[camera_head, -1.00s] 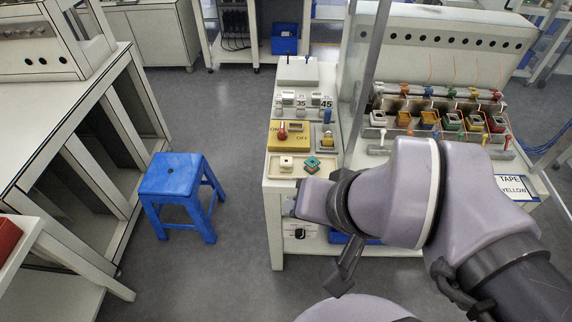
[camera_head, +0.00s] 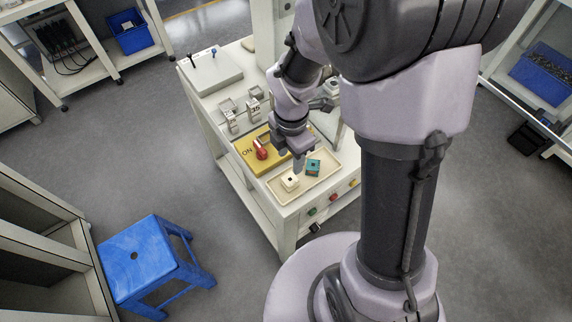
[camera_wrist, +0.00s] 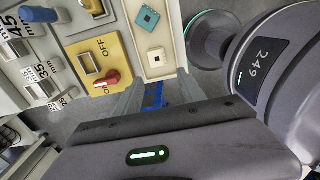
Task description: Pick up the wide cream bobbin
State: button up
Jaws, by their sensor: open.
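The wide cream bobbin (camera_head: 290,181) sits in a shallow cream tray (camera_head: 331,177) on the corner of the workbench. It also shows in the wrist view (camera_wrist: 157,54), with a dark hole in its top face. A teal bobbin (camera_head: 313,168) lies beside it in the same tray, apart from it, and shows in the wrist view (camera_wrist: 148,17). My gripper (camera_head: 292,162) is open and empty, above and behind the cream bobbin in the head view. In the wrist view its fingers (camera_wrist: 158,92) point towards the cream bobbin, with a gap between them.
A yellow ON/OFF panel (camera_head: 243,153) with a red knob (camera_head: 262,152) adjoins the tray. Small gauge blocks (camera_head: 229,118) stand further back. A blue stool (camera_head: 145,263) stands on the floor at left, with open floor between it and the bench.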

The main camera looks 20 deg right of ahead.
aim_at(290, 179)
notch_tip(290, 179, down, 9)
jog(key=b, duration=0.3)
jog(key=shift+w, duration=0.1)
jog(key=f+b, duration=0.2)
jog(key=f, duration=0.1)
jog(key=f+b, duration=0.1)
jog(key=f, duration=0.1)
jog(key=shift+w+d, duration=0.15)
jog(key=shift+w, duration=0.15)
jog(key=shift+r, duration=0.25)
jog(key=shift+c, duration=0.7)
grip_shut()
jog(key=shift+r, duration=0.15)
